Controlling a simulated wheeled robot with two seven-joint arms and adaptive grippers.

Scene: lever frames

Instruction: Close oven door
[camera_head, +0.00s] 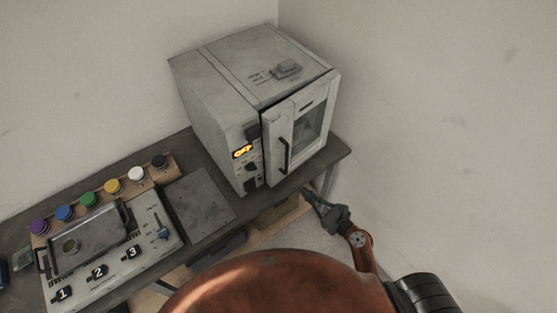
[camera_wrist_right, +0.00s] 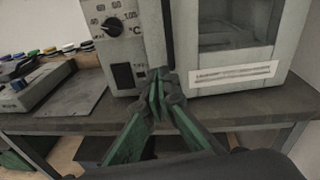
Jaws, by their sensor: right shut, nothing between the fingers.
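The grey oven (camera_head: 215,105) stands on the table against the wall, with its lit display and knobs on the front panel. Its door (camera_head: 311,137) has a window and a dark vertical handle (camera_head: 283,155). A dark gap shows along the door's top and left edges, so it looks slightly ajar. The door also fills the upper right of the right wrist view (camera_wrist_right: 235,75). My right gripper (camera_head: 307,192) is shut and empty, low in front of the oven near the table edge. In the wrist view its fingertips (camera_wrist_right: 158,78) overlap the door's lower left corner; contact cannot be told.
A panel with numbered switches (camera_head: 115,275) and a metal tray (camera_head: 90,238) lies left on the table (camera_head: 335,155). Several coloured knobs (camera_head: 88,199) line the back. A flat grey plate (camera_head: 200,200) lies beside the oven.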

